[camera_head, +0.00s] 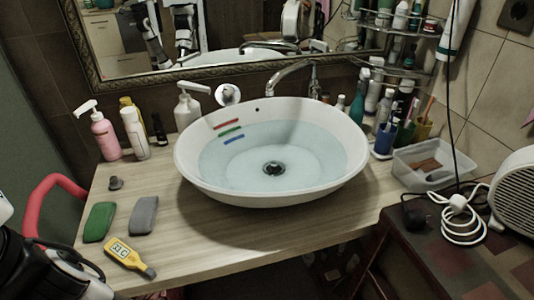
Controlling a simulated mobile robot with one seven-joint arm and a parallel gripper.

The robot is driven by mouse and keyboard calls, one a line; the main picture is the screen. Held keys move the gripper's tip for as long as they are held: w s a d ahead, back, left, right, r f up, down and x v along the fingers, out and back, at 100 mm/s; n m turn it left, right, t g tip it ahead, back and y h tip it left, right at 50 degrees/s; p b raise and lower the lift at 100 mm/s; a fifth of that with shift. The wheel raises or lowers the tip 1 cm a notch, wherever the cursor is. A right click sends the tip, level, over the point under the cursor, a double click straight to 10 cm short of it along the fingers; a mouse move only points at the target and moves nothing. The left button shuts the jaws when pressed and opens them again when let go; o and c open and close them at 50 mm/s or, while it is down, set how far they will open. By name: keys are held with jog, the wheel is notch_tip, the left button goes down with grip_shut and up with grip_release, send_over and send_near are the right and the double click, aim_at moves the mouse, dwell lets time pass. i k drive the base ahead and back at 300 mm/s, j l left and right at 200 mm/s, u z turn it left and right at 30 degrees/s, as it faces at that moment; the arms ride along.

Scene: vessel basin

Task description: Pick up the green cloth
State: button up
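The green cloth (99,222) is a flat, rounded green piece lying on the left part of the wooden counter (200,240). A similar grey piece (143,215) lies just to its right, with a small gap between them. Dark and white parts of my arm fill the lower left corner, to the left of and below the green cloth. No gripper fingers can be made out, and nothing covers the cloth.
A yellow thermometer (129,256) lies just in front of the cloth, and a small grey stopper (115,183) behind it. A white basin (272,200) with water stands at the centre. Bottles, including a pink pump bottle (105,138), stand behind. A red curved tube (45,190) rises at left.

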aim_at(98, 222)
jog(key=k+u, duration=0.15)
jog(key=u, duration=0.85)
